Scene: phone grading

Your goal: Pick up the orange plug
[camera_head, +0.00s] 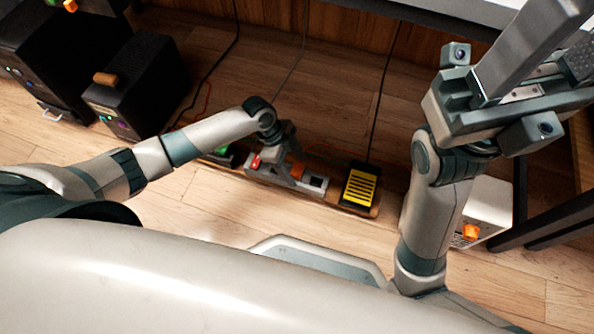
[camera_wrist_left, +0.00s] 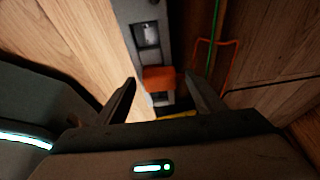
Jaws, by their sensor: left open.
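The orange plug (camera_wrist_left: 159,78) sits in the grey power strip (camera_wrist_left: 150,38) in the left wrist view, with an orange cable looping off to its right. My left gripper (camera_wrist_left: 160,82) is open, with one fingertip on either side of the plug; I cannot tell whether they touch it.
A black and yellow box (camera_head: 360,186) stands just right of the strip. A white box with an orange part (camera_head: 471,231) is at the right, by a dark table leg (camera_head: 550,225). Black boxes (camera_head: 135,85) stand at the left. Cables run along the wooden back panel. The front floor is clear.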

